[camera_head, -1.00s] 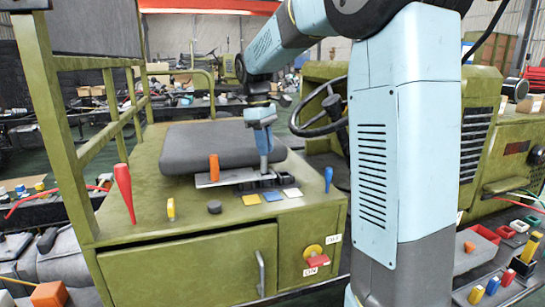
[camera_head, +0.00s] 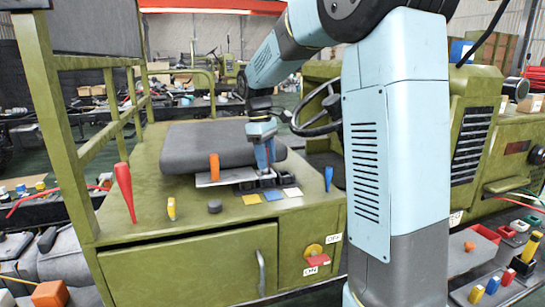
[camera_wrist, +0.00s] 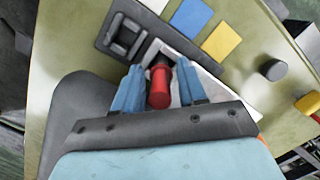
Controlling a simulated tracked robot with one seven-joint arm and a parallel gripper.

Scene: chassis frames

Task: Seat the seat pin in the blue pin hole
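My gripper (camera_wrist: 160,77) points down at the black socket block (camera_wrist: 112,42) beside the seat cushion. In the wrist view, a red pin (camera_wrist: 160,88) stands between the two blue fingers. I cannot tell whether they clamp it, and its lower end is hidden. In the head view, my gripper (camera_head: 264,168) is low over the block, and no red shows between its fingers. An orange pin (camera_head: 214,167) stands on the pale plate to the left, apart from my gripper. A blue square (camera_head: 273,196) lies in front of the block; it also shows in the wrist view (camera_wrist: 190,18). I cannot make out the blue pin hole itself.
A yellow square (camera_head: 251,199) and a white square (camera_head: 293,193) flank the blue one. A black knob (camera_head: 214,206), a yellow lever (camera_head: 171,208), a red cone handle (camera_head: 125,190) and a blue handle (camera_head: 328,177) stand around. The grey cushion (camera_head: 195,146) is behind.

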